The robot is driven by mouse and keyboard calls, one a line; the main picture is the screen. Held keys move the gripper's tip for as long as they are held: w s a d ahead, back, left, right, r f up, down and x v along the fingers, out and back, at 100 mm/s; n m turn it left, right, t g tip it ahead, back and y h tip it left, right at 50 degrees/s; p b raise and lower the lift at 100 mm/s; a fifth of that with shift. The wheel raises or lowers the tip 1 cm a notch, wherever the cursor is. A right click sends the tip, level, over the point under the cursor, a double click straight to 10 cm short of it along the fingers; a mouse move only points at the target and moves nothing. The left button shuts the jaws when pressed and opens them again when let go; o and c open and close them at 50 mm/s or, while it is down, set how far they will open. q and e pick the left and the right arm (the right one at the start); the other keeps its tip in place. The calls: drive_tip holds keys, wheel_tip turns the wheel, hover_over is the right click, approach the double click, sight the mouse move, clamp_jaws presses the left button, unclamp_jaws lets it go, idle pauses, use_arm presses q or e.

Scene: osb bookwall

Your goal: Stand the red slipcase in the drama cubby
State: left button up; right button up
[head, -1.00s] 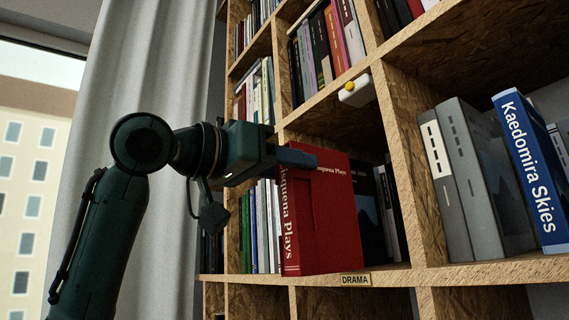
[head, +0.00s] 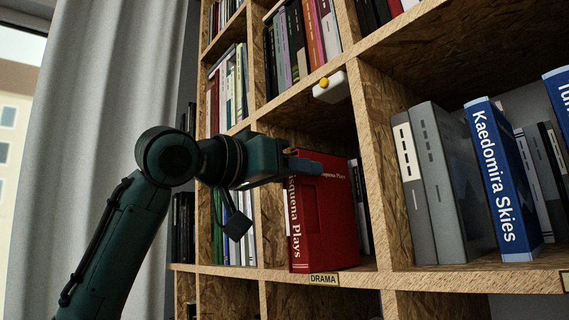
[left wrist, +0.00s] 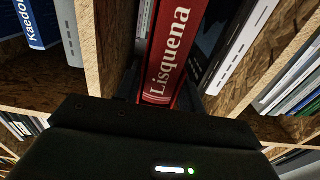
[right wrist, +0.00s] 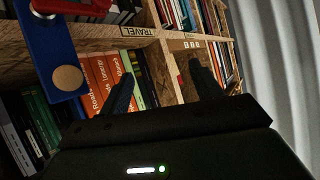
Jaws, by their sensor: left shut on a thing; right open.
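The red slipcase (head: 326,235), lettered "Lisquena Plays", is upright at the mouth of the drama cubby, above the "DRAMA" label (head: 323,280). I cannot tell whether its base touches the shelf. My left gripper (head: 304,164) is shut on its upper part. In the left wrist view the slipcase's spine (left wrist: 168,55) shows between a wooden divider and dark books; the gripper body hides its near end. My right gripper (right wrist: 163,88) is open and empty in the right wrist view, in front of other shelves; it is outside the head view.
Dark and white books (head: 359,205) stand right of the slipcase. Grey volumes (head: 440,185) and the blue "Kaedomira Skies" book (head: 503,180) fill the cubby beyond the divider (head: 388,170). A white box with a yellow button (head: 330,87) hangs above. A blue item (right wrist: 50,50) is near my right gripper.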

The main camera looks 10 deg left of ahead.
sight(338, 178)
use_arm(q)
drive_tip(key=p+x, duration=0.2)
drive_tip(key=x, duration=0.1)
drive_tip(key=p+x, duration=0.2)
drive_tip(key=x, duration=0.1)
drive_tip(key=shift+w+d+r, duration=0.2)
drive_tip(key=shift+w+d, duration=0.05)
drive_tip(key=shift+w, duration=0.05)
drive_tip(key=shift+w+d, duration=0.15)
drive_tip(key=shift+w, duration=0.1)
drive_tip(key=shift+w+d+f, duration=0.1)
drive_tip(key=shift+w+d, duration=0.1)
drive_tip(key=shift+x, duration=1.15)
use_arm(e)
drive_tip(key=shift+s+d+r+g, duration=0.3)
drive_tip(key=shift+d+r+g, duration=0.1)
drive_tip(key=shift+d+r, duration=0.15)
use_arm(q)
drive_tip(key=shift+f, duration=0.2)
